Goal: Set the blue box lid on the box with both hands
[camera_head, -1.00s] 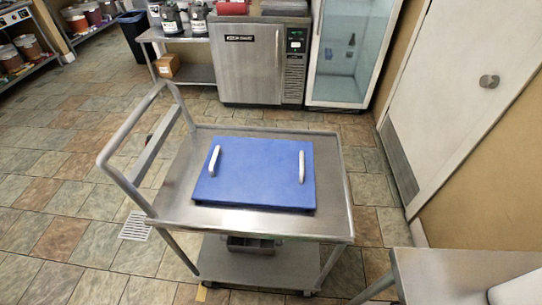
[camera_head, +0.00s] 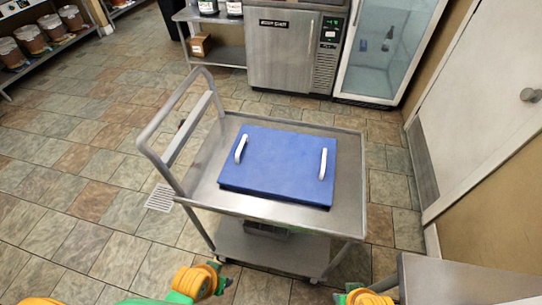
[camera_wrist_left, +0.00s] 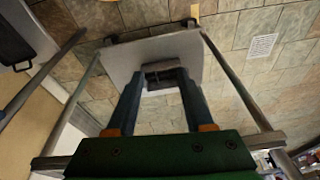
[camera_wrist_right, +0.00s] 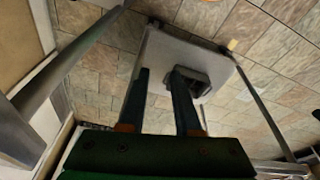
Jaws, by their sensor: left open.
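The blue lid (camera_head: 280,165) lies flat on the top of the metal cart (camera_head: 345,215). It has a white handle (camera_head: 241,149) near its left end and another white handle (camera_head: 323,164) near its right end. I cannot tell whether a box is under it. My left gripper (camera_wrist_left: 160,78) is open and empty, its fingers apart in the left wrist view, pointing toward the cart's lower shelf. My right gripper (camera_wrist_right: 159,74) is also open and empty in the right wrist view. Neither gripper's fingers show in the head view, only arm parts at the bottom edge.
A grey bin (camera_head: 265,231) sits on the cart's lower shelf (camera_head: 235,243). The cart's push handle (camera_head: 160,160) rises at the left. A metal table (camera_head: 440,280) stands at the lower right. A steel cabinet (camera_head: 283,50) and glass-door fridge (camera_head: 385,50) stand behind.

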